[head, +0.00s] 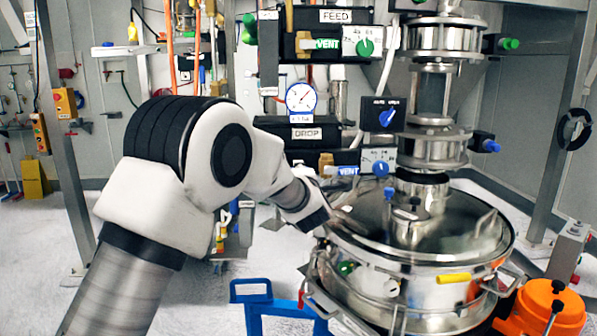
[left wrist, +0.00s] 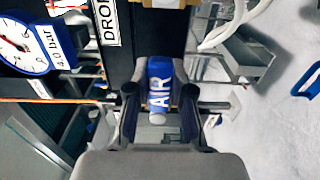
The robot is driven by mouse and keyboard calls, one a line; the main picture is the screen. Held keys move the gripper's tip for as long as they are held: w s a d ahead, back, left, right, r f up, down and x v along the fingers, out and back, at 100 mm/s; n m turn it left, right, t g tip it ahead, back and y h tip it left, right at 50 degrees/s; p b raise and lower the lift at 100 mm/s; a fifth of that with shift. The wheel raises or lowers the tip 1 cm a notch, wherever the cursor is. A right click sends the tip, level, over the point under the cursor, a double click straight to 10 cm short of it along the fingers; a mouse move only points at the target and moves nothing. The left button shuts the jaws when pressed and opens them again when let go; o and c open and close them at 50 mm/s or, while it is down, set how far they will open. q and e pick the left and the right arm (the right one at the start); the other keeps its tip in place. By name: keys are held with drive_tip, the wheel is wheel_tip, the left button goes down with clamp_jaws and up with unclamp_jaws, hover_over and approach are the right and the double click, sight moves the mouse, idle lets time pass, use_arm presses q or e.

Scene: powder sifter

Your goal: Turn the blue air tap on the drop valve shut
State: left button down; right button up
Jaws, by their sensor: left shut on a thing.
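The blue air tap (left wrist: 159,78) with white AIR lettering sits in the middle of the left wrist view, between the two dark fingers of my left gripper (left wrist: 158,112). The gripper is shut on the tap, one finger at each side. The drop valve shows by its DROP label (left wrist: 107,22) in this view, and in the head view as a black block with a DROP label (head: 306,133). In the head view my left arm reaches to below this block; the fingers and the tap are hidden there. My right gripper is in neither view.
The round steel sifter (head: 420,240) stands close to the right of my left wrist. A pressure gauge (head: 301,98) hangs above the drop valve. The feed valve block (head: 335,45) is higher up. A blue frame (head: 285,305) stands below.

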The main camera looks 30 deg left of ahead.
use_arm(q)
drive_tip(key=shift+f, duration=0.1)
idle(0.4)
drive_tip(key=c, duration=1)
unclamp_jaws()
drive_tip(key=v, duration=1.2)
drive_tip(key=shift+f, duration=0.1)
